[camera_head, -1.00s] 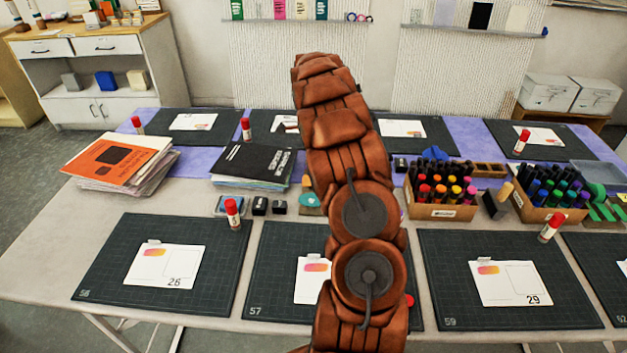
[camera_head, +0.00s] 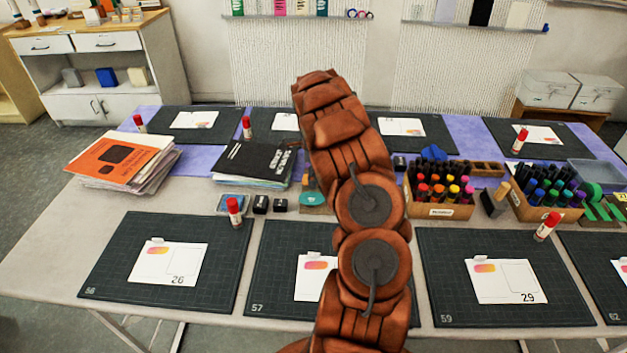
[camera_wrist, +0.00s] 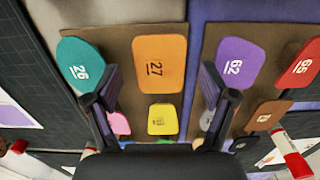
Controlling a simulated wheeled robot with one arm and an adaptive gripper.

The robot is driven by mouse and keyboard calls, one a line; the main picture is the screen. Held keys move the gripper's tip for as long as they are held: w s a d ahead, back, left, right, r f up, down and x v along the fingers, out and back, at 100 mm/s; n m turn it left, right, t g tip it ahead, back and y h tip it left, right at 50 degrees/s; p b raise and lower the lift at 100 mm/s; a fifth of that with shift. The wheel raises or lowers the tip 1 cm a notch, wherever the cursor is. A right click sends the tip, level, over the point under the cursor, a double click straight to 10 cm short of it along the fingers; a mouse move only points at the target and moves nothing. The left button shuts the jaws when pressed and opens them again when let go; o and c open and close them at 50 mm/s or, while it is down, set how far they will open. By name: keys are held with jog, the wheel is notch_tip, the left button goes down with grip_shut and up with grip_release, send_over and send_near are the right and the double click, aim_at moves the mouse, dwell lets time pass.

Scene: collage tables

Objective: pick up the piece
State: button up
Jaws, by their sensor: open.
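In the wrist view, coloured pieces lie on brown boards (camera_wrist: 125,35). An orange piece numbered 27 (camera_wrist: 160,62) lies at the middle, between my gripper's (camera_wrist: 160,76) two spread black fingers. My gripper is open, with nothing held. A teal piece numbered 26 (camera_wrist: 80,60) is beside the left finger, and a purple piece numbered 62 (camera_wrist: 238,62) is beside the right one. A red piece numbered 65 (camera_wrist: 302,62) is at the right edge. Yellow (camera_wrist: 162,118), pink (camera_wrist: 119,123) and brown (camera_wrist: 267,115) pieces lie lower. In the head view, my arm hides my gripper and most boards.
Crates of markers (camera_head: 437,210) stand right of my arm. Black folders (camera_head: 253,165) and an orange-topped paper stack (camera_head: 120,160) lie to the left. Upright red-capped glue sticks (camera_head: 234,212) and dark mats with cards (camera_head: 110,250) occupy the table.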

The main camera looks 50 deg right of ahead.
jog(key=shift+f+b, duration=0.25)
jog(key=shift+b, duration=0.15)
jog(key=shift+c, duration=0.4)
jog(key=c, duration=0.7)
